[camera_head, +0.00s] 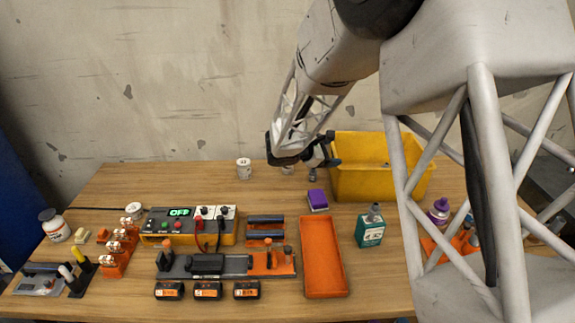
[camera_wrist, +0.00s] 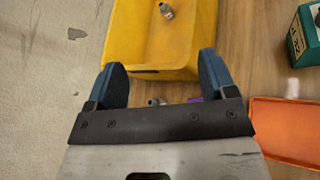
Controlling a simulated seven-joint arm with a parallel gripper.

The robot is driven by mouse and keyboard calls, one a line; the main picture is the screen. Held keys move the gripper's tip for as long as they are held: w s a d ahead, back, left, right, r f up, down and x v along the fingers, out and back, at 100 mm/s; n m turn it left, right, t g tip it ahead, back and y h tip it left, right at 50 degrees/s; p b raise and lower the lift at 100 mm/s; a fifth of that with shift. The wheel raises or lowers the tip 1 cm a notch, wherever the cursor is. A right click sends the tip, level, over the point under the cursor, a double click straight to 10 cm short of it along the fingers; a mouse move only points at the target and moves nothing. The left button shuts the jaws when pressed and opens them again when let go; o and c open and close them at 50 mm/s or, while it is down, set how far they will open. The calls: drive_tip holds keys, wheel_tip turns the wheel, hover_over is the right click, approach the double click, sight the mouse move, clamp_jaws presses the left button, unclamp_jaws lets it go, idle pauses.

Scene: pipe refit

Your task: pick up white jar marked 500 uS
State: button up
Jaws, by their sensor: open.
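Small white jars stand on the table: one (camera_head: 244,168) upright at the back with a dark mark, one (camera_head: 134,210) at the left by the panel, and one (camera_head: 288,169) partly hidden beneath my gripper. Their markings are too small to read, so I cannot tell which says 500 uS. My gripper (camera_head: 318,158) is over the back of the table, beside the yellow bin. In the wrist view my gripper (camera_wrist: 163,82) is open, its blue fingers wide apart with nothing held. A small greyish thing (camera_wrist: 157,101) shows at the palm's edge, mostly hidden.
The yellow bin (camera_head: 372,182) stands close to the right of my gripper; a small grey item (camera_wrist: 166,10) shows within its outline. A purple block (camera_head: 317,200), an orange tray (camera_head: 323,258) and a green bottle (camera_head: 370,228) stand nearer. A control panel (camera_head: 188,226) is at left.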

drive_tip(key=w+a+f+n+t, duration=0.4)
drive_tip(key=w+a+f+n, duration=0.25)
drive_tip(key=w+f, duration=0.2)
drive_tip(key=n+t+y, duration=0.3)
drive_tip(key=n+t, duration=0.2)
drive_tip(key=n, duration=0.1)
approach(288, 166)
drive_tip(key=shift+m, duration=0.25)
drive_tip(key=w, duration=0.4)
drive_tip(key=shift+w+d, duration=0.2)
drive_tip(key=shift+d, duration=0.2)
drive_tip(key=shift+x, duration=1.35)
drive_tip(key=shift+d+r, duration=0.1)
drive_tip(key=shift+r+x, duration=0.2)
drive_tip(key=shift+x, duration=2.35)
drive_tip(key=shift+s+d, duration=0.15)
